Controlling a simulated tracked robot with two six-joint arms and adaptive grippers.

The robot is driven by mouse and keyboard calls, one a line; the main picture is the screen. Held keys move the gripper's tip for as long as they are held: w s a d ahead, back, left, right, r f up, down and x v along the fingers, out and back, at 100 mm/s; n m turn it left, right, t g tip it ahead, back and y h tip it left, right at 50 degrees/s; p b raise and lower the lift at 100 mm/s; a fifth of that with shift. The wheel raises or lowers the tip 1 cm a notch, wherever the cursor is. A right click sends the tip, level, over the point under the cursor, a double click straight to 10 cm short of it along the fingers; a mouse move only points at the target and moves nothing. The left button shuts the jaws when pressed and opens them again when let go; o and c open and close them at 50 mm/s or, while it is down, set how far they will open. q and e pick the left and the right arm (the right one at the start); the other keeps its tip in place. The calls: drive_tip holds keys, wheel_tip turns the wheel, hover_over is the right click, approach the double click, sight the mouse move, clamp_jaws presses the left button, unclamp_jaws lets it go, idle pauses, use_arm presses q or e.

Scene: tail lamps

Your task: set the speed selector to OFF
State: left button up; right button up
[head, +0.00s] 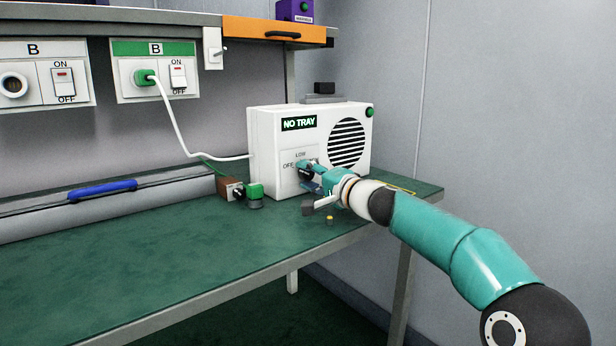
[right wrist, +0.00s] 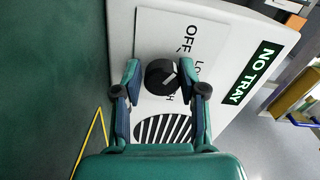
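The white unit (head: 265,150) stands on the green bench, its display reading "NO TRAY" (head: 299,123). Its speed selector is a round black knob (right wrist: 160,77) on a panel marked OFF, LOW and a partly hidden HIGH. The knob's white mark slants toward the LOW side, not OFF. My right gripper (right wrist: 159,72) has its fingers apart, one on each side of the knob, with small gaps visible. In the head view the right gripper (head: 312,174) is at the panel and hides much of the knob. My left gripper is not in view.
A green-capped item (head: 255,195) and a brown block (head: 229,188) sit left of the unit. A blue-handled bar (head: 102,188) lies at the back left. The bench's left half is clear.

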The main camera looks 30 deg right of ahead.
drive_tip(key=o, duration=0.3)
drive_tip(key=shift+w+f, duration=0.1)
drive_tip(key=shift+s+d, duration=0.1)
drive_tip(key=shift+s, duration=0.15)
drive_tip(key=s, duration=1.1)
drive_tip(key=shift+s+d, duration=0.3)
drive_tip(key=shift+d, duration=0.1)
